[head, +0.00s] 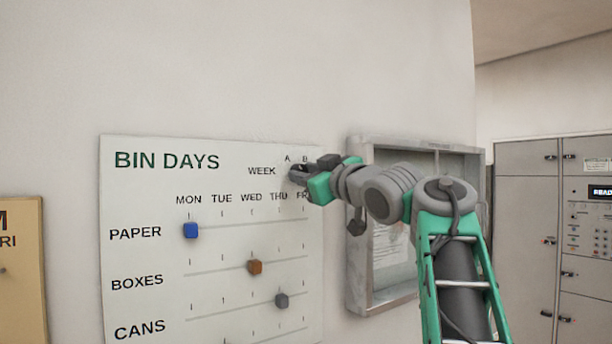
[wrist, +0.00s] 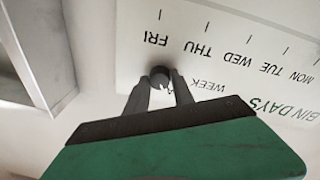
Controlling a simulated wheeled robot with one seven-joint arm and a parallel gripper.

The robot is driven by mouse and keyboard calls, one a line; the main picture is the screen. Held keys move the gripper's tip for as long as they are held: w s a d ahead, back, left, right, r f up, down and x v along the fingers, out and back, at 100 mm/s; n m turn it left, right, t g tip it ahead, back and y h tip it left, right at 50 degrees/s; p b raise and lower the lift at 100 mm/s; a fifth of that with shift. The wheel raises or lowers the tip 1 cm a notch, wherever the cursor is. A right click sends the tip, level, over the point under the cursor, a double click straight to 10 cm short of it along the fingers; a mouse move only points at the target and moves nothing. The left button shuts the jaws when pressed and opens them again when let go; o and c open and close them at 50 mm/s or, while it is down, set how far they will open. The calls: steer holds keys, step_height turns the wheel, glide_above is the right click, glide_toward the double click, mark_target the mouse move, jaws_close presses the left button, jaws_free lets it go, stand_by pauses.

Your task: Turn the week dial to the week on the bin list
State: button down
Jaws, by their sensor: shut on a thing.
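The week dial (wrist: 160,75) is a small dark round knob on the white BIN DAYS board (head: 150,190), beside the word WEEK. My gripper (head: 299,173) reaches the board's upper right, just under the letters A and B. In the wrist view my gripper (wrist: 162,84) has one dark finger on each side of the dial and is shut on it. The fingers hide most of the dial in the head view, and I cannot tell which letter it points to. A paper sheet (head: 392,250) hangs in the wall case; its writing is too small to read.
The grey-framed wall case (head: 360,290) stands out right of the board, close behind my arm. Sliders sit on the board's rows: blue (head: 191,230), brown (head: 255,267) and grey (head: 281,300). Grey lockers (head: 525,230) are at far right, a tan board (head: 20,270) at far left.

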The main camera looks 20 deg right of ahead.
steer(key=shift+n, duration=0.7)
steer(key=c, duration=1.1)
jaws_free()
steer(key=s, duration=0.2)
steer(key=s+d+b, duration=0.1)
steer(key=s, duration=0.2)
steer(key=s+f+b, duration=0.1)
steer(key=s, duration=0.1)
steer(key=shift+s+d, duration=0.15)
steer(key=shift+s, duration=0.15)
